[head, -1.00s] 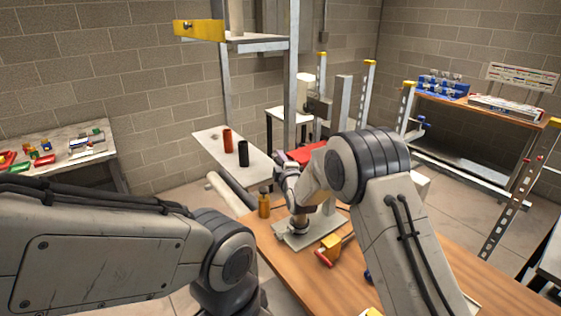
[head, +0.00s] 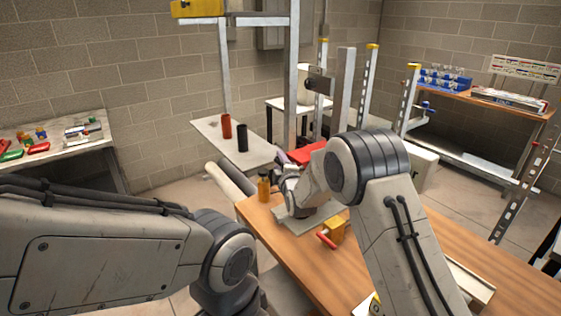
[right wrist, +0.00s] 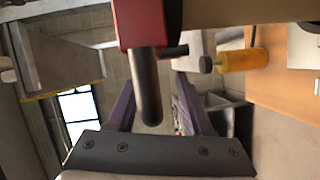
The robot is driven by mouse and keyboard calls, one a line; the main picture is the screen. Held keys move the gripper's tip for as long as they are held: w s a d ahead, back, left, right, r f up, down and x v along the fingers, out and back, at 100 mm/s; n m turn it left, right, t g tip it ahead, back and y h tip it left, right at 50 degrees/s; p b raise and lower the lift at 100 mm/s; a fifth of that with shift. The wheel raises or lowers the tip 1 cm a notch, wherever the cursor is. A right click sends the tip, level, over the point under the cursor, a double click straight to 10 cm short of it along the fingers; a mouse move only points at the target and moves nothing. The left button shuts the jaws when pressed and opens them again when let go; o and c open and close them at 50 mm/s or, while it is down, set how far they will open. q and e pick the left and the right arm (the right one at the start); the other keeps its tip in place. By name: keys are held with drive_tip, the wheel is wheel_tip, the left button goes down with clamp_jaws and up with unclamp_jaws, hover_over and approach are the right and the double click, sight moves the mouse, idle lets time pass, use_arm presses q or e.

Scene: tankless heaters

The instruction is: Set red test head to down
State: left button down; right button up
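The red test head (head: 310,152) shows in the head view, partly hidden behind my right gripper (head: 282,157). In the right wrist view, a red block (right wrist: 138,22) carries a black rounded lever (right wrist: 146,90) that points down the picture. The purple fingers of my right gripper (right wrist: 157,108) stand apart, with the lever's end in the picture between them. A gap shows on the lever's right side; whether the left finger touches it I cannot tell. My left gripper is out of view; only its arm shows.
An orange bottle (head: 263,187) and a yellow fixture with a red handle (head: 334,231) are on the wooden table (head: 300,261) near my right arm. A shelf (head: 205,128) with a red and a black cylinder is behind. Blue racks (head: 444,78) stand far right.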

drive_tip(key=shift+d+r, duration=0.1)
drive_tip(key=shift+r, duration=0.1)
drive_tip(key=f+b+v, duration=0.1)
drive_tip(key=b+v, duration=0.2)
drive_tip(key=v, duration=0.7)
drive_tip(key=shift+s+r, duration=0.2)
drive_tip(key=shift+r, duration=0.2)
